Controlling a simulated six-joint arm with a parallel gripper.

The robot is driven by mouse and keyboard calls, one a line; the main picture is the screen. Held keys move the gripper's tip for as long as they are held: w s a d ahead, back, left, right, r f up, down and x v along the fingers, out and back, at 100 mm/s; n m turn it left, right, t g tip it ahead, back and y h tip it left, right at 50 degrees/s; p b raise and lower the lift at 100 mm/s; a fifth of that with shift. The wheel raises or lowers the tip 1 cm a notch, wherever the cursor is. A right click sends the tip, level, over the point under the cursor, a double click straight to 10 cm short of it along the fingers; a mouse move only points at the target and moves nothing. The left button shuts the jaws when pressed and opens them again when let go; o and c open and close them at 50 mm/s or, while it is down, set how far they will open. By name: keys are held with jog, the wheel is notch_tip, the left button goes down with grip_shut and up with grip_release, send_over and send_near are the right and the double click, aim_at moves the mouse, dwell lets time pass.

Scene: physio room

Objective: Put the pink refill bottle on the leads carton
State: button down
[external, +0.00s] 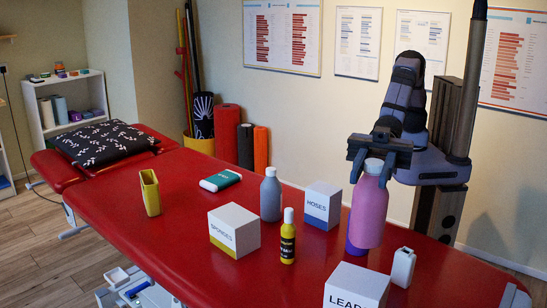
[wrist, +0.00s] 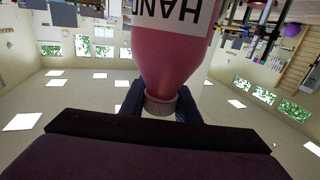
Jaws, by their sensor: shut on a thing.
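The pink refill bottle (external: 369,216) is upright at the right of the red table, its grey cap between the fingers of my gripper (external: 371,168). In the wrist view the bottle (wrist: 172,55) shows its pink shoulder and part of a white label, with my gripper (wrist: 161,103) closed around its neck and cap. Its base seems to be above the table, but the height is hard to judge. The leads carton (external: 357,285) is a white box at the front edge of the external view, in front of the bottle and partly cut off by the frame.
A purple object (external: 352,248) is mostly hidden behind the pink bottle. A small white container (external: 403,267) stands right of the carton. The hoses box (external: 322,206), grey bottle (external: 271,197), yellow bottle (external: 288,240) and sponges box (external: 234,231) stand to the left.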

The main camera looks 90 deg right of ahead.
aim_at(365, 222)
jog(key=shift+f+p, duration=0.85)
jog(key=shift+f, duration=4.2)
jog(key=c, duration=1.4)
grip_release()
jog(key=shift+o, duration=0.2)
jog(key=shift+r, duration=0.15)
jog(key=shift+s+d, duration=0.25)
jog(key=shift+d, duration=0.35)
jog(key=b+v, duration=0.2)
jog(key=v, duration=0.8)
jog(key=shift+s+d+b, duration=0.2)
jog(key=shift+d+b, duration=0.1)
jog(key=shift+d, duration=0.05)
jog(key=shift+w, duration=0.1)
